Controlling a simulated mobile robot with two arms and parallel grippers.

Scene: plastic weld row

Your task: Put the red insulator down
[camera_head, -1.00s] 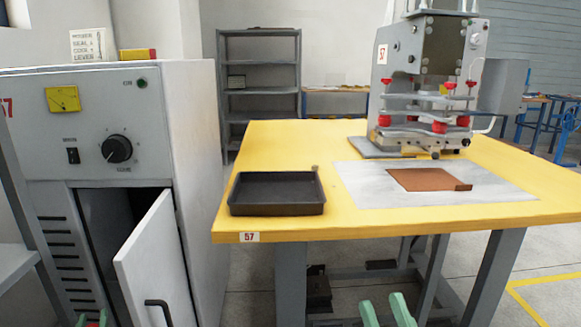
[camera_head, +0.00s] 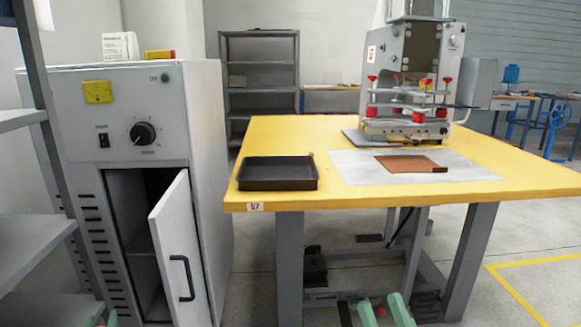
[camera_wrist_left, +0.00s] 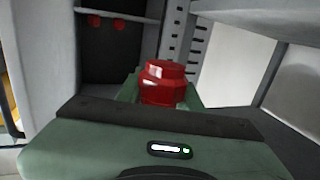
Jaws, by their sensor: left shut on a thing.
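My left gripper (camera_wrist_left: 161,90) is shut on a red insulator (camera_wrist_left: 162,82), a ribbed, stepped piece that stands up between the green fingers in the left wrist view. In the head view only the green tips of my left gripper (camera_head: 103,319) show at the bottom edge, in front of the grey cabinet; the held insulator is not clear there. My right gripper (camera_head: 384,313) shows at the bottom edge with its green fingers apart, in front of the table. More red pieces (camera_wrist_left: 119,24) show inside a dark compartment in the left wrist view.
The grey cabinet (camera_head: 150,85) stands at left with its door (camera_head: 173,245) ajar. Grey shelves (camera_head: 35,245) edge the far left. The yellow table (camera_head: 270,143) carries a black tray (camera_head: 277,185), a white sheet (camera_head: 355,172) with a brown piece (camera_head: 405,163), and a press (camera_head: 400,80).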

